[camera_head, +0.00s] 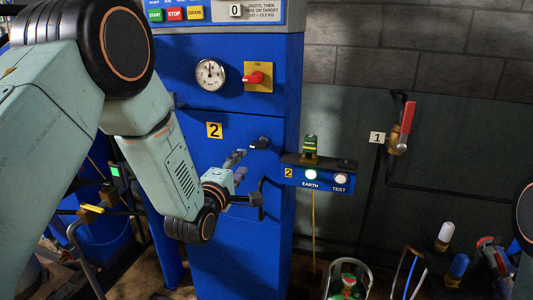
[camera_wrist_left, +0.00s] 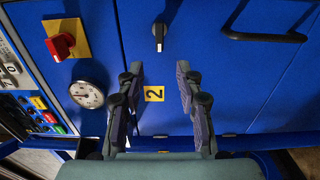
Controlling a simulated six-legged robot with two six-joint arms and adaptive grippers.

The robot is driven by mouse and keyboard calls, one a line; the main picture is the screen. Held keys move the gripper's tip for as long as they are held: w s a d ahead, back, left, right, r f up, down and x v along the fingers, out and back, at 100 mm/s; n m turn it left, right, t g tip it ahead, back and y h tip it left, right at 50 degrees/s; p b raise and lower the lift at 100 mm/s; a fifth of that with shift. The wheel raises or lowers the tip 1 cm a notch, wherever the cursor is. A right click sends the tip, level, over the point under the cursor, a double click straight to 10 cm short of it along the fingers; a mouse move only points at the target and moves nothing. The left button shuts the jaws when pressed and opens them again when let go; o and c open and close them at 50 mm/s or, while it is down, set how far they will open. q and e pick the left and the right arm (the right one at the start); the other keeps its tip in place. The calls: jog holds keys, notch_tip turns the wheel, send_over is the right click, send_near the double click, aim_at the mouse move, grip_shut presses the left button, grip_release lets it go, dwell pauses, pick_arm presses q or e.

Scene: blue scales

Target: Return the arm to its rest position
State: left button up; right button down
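My left arm comes in from the left in the head view, bent down across the front of the blue cabinet (camera_head: 235,255). My left gripper (camera_head: 247,178) is in front of the cabinet door, below a black knob (camera_head: 259,143). In the left wrist view the two fingers of the gripper (camera_wrist_left: 160,72) are spread apart with nothing between them. The black knob (camera_wrist_left: 158,36) and the yellow "2" label (camera_wrist_left: 154,93) show in the gap behind them. My right gripper is out of view; only a piece of my right arm shows at the right edge.
A control box (camera_head: 317,173) with a lit EARTH lamp juts from the cabinet's right side. A red rotary switch (camera_head: 254,78) and a gauge (camera_head: 210,74) are above the door. A red-handled valve (camera_head: 405,125) is on the wall. Bottles and tools stand low at right.

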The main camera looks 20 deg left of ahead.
pick_arm(q)
jog(key=s+f+m+g, duration=0.5)
jog(key=s+f+m, duration=0.25)
jog(key=f, duration=0.35)
jog(key=s+f+m+g, duration=0.4)
jog(key=s+f+m, duration=0.2)
jog(key=s+f, duration=0.35)
jog(key=s+f+m+g, duration=0.2)
jog(key=s+f+g, duration=0.2)
jog(key=s, duration=1)
jog(key=s+f+m+g, duration=0.2)
jog(key=s+f+g, duration=0.3)
jog(key=s, duration=0.9)
notch_tip(320, 180, down, 3)
jog(key=shift+s+d+r+y, duration=0.1)
jog(key=shift+s+d+y, duration=0.25)
jog(key=shift+d, duration=0.1)
